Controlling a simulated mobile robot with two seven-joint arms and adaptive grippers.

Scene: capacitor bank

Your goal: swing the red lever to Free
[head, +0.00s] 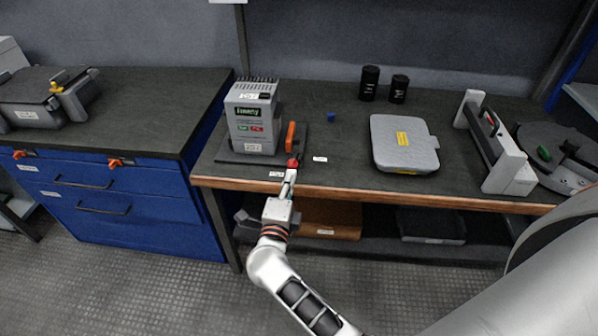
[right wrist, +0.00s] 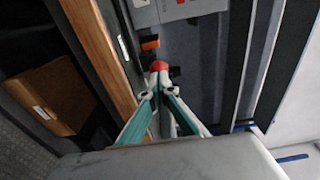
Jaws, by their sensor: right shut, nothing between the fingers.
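The red lever shows as a red knob (head: 292,163) near the table's front edge, beside the grey capacitor unit (head: 252,118). The red knob also shows in the right wrist view (right wrist: 159,66), right at my fingertips. An orange handle (head: 290,136) stands upright just behind it. My right gripper (head: 290,178) reaches over the front edge and is shut, with nothing held. In the right wrist view its fingertips (right wrist: 158,84) come together at the knob; I cannot tell whether they touch it. The lever's shaft is mostly hidden. My left gripper is not in view.
Two small white labels (head: 320,159) lie near the lever; their text is unreadable. A small blue cube (head: 331,117), a grey case (head: 403,143) and two black cylinders (head: 369,83) stand farther right and back. The wooden front edge (head: 400,197) runs beneath my right gripper.

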